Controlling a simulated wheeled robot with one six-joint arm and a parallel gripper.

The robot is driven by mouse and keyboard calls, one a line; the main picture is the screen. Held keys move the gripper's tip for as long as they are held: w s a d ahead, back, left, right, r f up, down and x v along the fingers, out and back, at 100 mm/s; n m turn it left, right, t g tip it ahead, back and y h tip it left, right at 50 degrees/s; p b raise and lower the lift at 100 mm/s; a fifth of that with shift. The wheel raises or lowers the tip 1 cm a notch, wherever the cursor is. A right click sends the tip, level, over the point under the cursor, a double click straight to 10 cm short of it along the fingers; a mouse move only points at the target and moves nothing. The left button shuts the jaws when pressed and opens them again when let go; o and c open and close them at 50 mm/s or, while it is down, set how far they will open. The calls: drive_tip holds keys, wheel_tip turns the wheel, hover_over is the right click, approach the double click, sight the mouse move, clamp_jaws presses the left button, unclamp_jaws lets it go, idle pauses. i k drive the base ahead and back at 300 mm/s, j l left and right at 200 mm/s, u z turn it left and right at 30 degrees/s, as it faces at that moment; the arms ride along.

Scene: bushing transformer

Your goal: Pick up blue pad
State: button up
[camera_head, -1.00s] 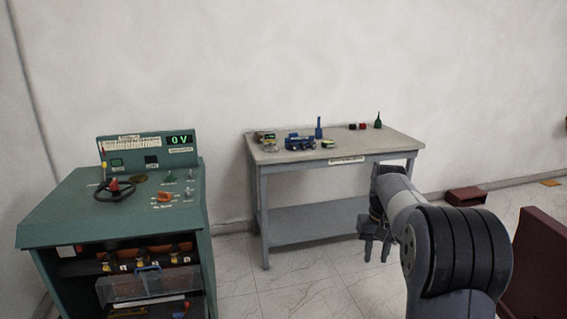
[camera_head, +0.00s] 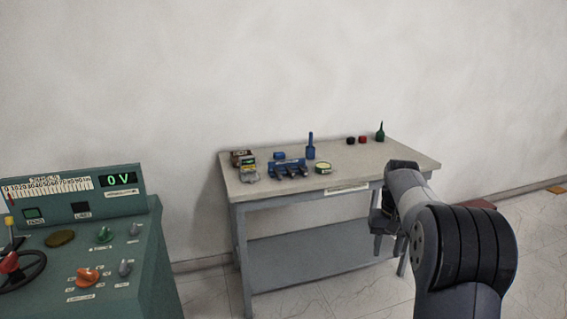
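A small flat blue piece (camera_head: 279,156) lies on the grey workbench (camera_head: 355,166), just behind a blue holder-like object (camera_head: 288,169). It may be the blue pad, but it is too small to be sure. A blue bottle-shaped object (camera_head: 310,147) stands upright to its right. My gripper (camera_head: 383,243) hangs in front of the bench's right end, below the top and apart from everything on it. Its fingers are dark and partly hidden by my arm, so their opening is unclear.
Small boxes (camera_head: 243,160) stand at the bench's left end. A green control console (camera_head: 105,255) stands at the lower left. The bench's front right is clear.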

sight(278, 155)
drive_tip(key=i+l, duration=0.1)
drive_tip(key=i, duration=1.6)
drive_tip(key=i+u, duration=0.3)
drive_tip(key=i, duration=0.15)
drive_tip(key=i+l+u, duration=0.2)
drive_tip(key=i+u, duration=0.15)
drive_tip(key=i, duration=0.15)
drive_tip(key=i+l+u, duration=0.3)
drive_tip(key=i, duration=0.15)
